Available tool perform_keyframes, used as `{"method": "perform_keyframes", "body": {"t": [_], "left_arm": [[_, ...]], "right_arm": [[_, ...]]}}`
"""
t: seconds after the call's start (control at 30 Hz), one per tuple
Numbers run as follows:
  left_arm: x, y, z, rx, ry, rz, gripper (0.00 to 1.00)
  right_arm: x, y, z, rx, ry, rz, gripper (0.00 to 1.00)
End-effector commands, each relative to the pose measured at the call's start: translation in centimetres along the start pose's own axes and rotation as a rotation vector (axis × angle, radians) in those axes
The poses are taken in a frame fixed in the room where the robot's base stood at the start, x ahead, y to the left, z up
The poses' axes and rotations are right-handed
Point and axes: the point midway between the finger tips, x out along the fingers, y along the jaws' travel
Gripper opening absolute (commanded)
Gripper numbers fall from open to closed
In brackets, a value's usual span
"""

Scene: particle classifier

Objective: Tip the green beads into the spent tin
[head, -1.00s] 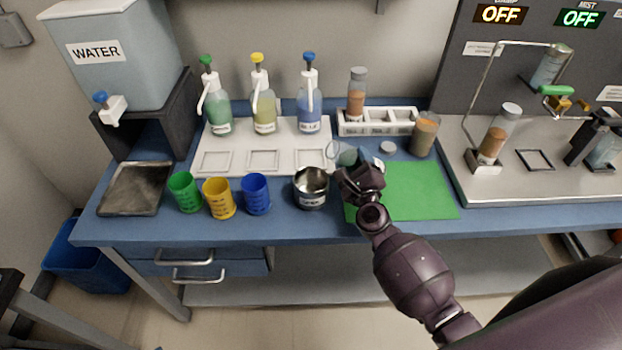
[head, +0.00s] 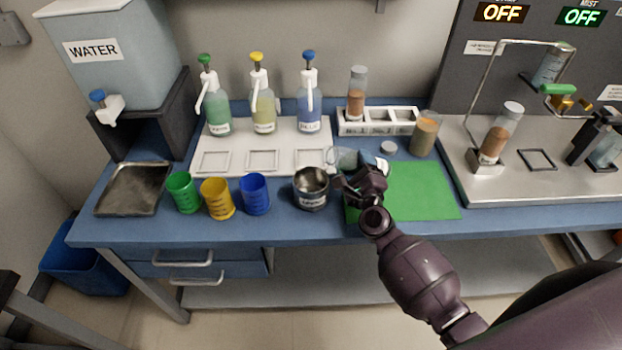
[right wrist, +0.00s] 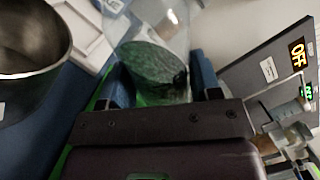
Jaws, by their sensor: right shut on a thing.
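My right gripper (head: 362,180) is shut on a clear jar (head: 345,157), just right of and behind the spent tin. The jar is tilted, its clear end toward the left. In the right wrist view the jar (right wrist: 170,25) stands between the fingers (right wrist: 160,90), with dark green beads (right wrist: 152,62) inside it. The spent tin (head: 311,198) is an open steel can with a pale label, upright on the blue bench. Its inside looks empty. Its rim also shows at the left of the right wrist view (right wrist: 62,45). My left gripper is out of view.
Green, yellow and blue cups (head: 217,198) stand left of the tin. Behind is a white tray (head: 230,145) with pump bottles. A green mat (head: 420,190) lies under my gripper. A white rack (head: 375,128) and a brown-filled jar (head: 424,135) stand behind the mat.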

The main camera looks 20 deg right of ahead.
Motion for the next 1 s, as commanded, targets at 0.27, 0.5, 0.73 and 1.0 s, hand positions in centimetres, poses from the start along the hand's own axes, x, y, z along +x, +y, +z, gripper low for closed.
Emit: {"method": "perform_keyframes", "body": {"t": [0.27, 0.5, 0.73, 1.0], "left_arm": [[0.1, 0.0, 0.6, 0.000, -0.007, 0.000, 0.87], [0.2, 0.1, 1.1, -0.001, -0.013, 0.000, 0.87], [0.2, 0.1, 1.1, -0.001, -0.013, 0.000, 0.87], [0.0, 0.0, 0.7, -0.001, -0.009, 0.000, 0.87]], "right_arm": [[0.0, 0.3, -0.4, -0.040, -0.007, -0.001, 0.25], [-0.1, 0.6, -0.7, -0.070, -0.011, -0.001, 0.25], [0.0, 0.4, -0.6, -0.101, -0.017, -0.002, 0.25], [0.0, 0.2, -0.5, -0.137, -0.022, -0.001, 0.25]]}}
